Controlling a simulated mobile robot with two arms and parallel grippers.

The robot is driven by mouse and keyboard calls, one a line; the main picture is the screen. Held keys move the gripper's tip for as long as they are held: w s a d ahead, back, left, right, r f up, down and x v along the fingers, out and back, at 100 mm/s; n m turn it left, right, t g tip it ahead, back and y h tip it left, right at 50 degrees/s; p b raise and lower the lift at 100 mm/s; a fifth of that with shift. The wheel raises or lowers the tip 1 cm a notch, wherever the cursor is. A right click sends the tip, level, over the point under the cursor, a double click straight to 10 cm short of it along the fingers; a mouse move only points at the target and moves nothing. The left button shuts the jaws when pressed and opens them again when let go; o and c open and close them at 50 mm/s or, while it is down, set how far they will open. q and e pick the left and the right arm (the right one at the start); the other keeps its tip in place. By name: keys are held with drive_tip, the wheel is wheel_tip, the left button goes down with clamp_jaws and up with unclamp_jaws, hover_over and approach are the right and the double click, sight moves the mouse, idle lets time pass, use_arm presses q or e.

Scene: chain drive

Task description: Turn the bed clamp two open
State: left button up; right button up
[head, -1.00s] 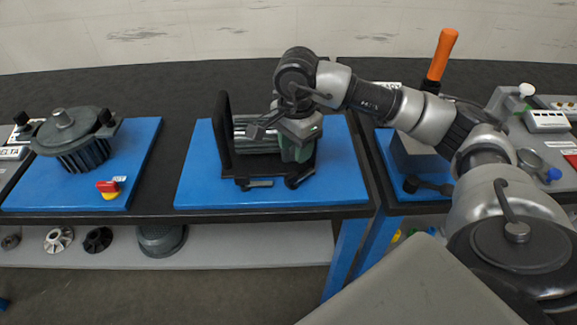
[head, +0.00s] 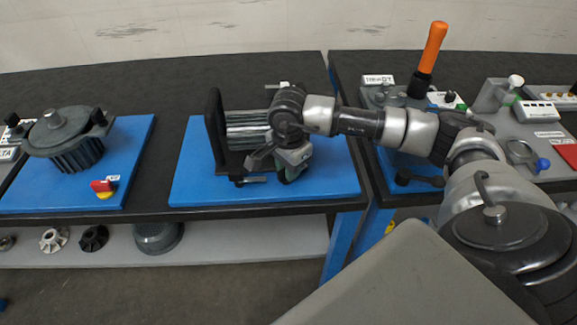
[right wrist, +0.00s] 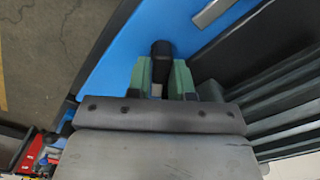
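The bed (head: 209,150) with its ribbed motor (head: 250,131) stands on a blue mat. A front bed clamp with a dark handle (head: 250,180) shows at its left front corner. My right gripper (head: 287,172) is down at the right front corner and hides the clamp there from the head view. In the right wrist view, my right gripper's green fingers (right wrist: 163,80) stand close against both sides of a black clamp handle (right wrist: 162,50), with no clear gap. I cannot read which clamp is number two. My left gripper is not in view.
The blue mat (head: 335,180) is clear to the right of the bed. Another motor (head: 65,140) and a red switch (head: 102,185) are on the left mat. An orange-handled lever (head: 432,50) stands at the right. Parts lie on the shelf (head: 260,240) below.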

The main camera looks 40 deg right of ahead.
clamp_jaws()
drive_tip(key=m+b, duration=0.2)
drive_tip(key=m, duration=0.1)
drive_tip(key=shift+s+f, duration=0.1)
drive_tip(key=shift+s+m+b, duration=0.15)
drive_tip(key=shift+m+b, duration=0.85)
drive_tip(key=shift+m, duration=1.4)
drive_tip(key=shift+o, duration=2.3)
unclamp_jaws()
